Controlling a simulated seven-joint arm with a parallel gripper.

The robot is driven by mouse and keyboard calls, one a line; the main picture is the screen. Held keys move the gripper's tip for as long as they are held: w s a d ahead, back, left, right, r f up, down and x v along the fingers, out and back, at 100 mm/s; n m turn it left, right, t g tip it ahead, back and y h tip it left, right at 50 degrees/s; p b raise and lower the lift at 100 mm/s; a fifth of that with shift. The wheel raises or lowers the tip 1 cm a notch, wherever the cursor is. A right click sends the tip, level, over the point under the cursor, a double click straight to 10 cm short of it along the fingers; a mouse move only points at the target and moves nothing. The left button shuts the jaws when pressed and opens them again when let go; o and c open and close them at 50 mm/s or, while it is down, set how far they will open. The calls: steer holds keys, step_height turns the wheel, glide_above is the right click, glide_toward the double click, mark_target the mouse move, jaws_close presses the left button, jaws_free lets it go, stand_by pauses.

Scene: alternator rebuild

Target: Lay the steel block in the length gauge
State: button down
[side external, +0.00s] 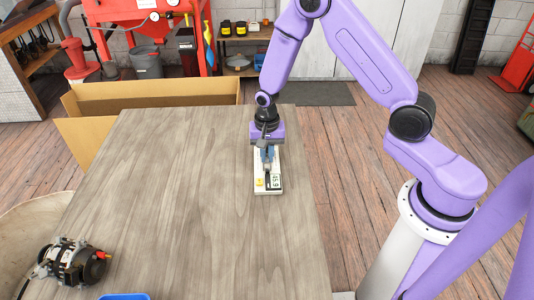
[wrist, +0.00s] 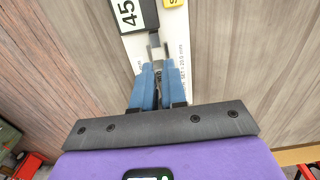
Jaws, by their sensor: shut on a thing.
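The length gauge (side external: 259,169) is a cream plate with a digital display and a yellow button, lying near the table's right side. In the wrist view its cream base (wrist: 181,48) carries partly cut-off digits and a printed "SET 20.0 mm". Grey metal jaws (wrist: 153,52) stand just ahead of my fingertips. My gripper (side external: 267,155) points down over the gauge's far end; its blue fingers (wrist: 159,70) are shut on a small grey piece (wrist: 159,76), apparently the steel block, mostly hidden between them. I cannot tell whether the block touches the gauge.
The wooden table (side external: 180,190) is clear left of the gauge. An alternator (side external: 72,264) sits at the front left, beside a round pale surface (side external: 30,225). A blue tray (side external: 124,297) is cut off at the front edge. An open cardboard box (side external: 88,135) stands beyond the table's far left.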

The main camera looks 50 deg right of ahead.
steer(key=shift+f, duration=0.95)
stand_by(0.9)
steer(key=c, duration=1.1)
jaws_free()
steer(key=shift+r, duration=4)
